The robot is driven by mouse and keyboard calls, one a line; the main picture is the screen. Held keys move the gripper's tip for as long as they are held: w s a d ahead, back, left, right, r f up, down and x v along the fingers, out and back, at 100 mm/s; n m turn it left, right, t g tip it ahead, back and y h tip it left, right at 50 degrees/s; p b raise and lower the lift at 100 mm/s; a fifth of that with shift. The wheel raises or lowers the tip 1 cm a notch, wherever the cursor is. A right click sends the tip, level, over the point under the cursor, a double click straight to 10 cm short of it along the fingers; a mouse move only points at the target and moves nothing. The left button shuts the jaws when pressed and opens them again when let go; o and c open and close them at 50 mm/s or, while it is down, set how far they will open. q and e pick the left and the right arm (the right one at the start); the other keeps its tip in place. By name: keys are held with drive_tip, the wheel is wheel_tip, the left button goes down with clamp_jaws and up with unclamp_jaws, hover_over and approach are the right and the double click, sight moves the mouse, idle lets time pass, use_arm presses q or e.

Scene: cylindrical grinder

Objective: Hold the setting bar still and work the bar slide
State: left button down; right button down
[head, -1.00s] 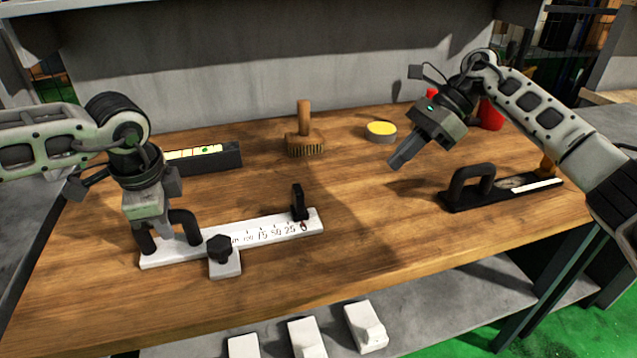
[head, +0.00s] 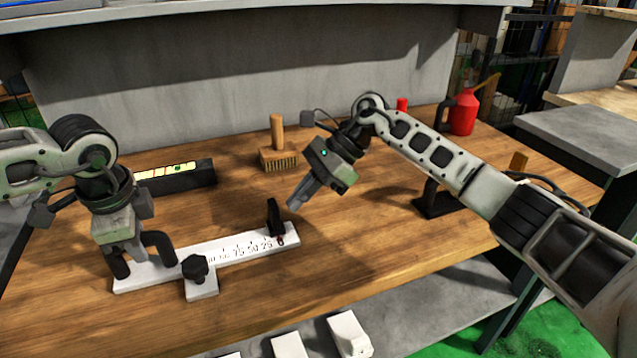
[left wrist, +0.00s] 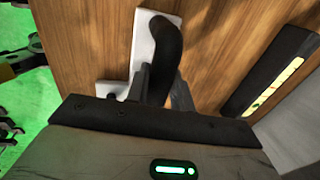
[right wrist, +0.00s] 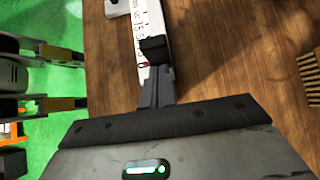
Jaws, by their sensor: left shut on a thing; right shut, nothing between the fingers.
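The white setting bar (head: 235,247) with a printed scale lies on the wooden bench in the head view. My left gripper (head: 135,252) is shut on the black handle (left wrist: 163,50). My right gripper (head: 297,204) is shut and empty, above and just right of the slide. In the right wrist view the slide (right wrist: 154,48) stands just beyond my closed fingertips; contact cannot be told.
A level (head: 175,178) and a wooden brush (head: 277,150) lie behind the bar. A black-handled tool (head: 432,203) is partly hidden behind my right arm. A red can (head: 463,112) stands at the back right. White blocks (head: 348,335) sit on the lower shelf.

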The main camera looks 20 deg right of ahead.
sight(275, 202)
drive_tip(key=shift+a, duration=0.65)
drive_tip(key=a, duration=0.7)
drive_tip(key=shift+a, duration=0.35)
use_arm(q)
drive_tip(key=shift+d, duration=0.1)
use_arm(e)
drive_tip(key=d, duration=0.4)
drive_tip(key=shift+d, duration=0.15)
drive_tip(key=v, duration=1)
use_arm(q)
drive_tip(key=c, duration=1.1)
unclamp_jaws()
drive_tip(key=shift+c, duration=0.2)
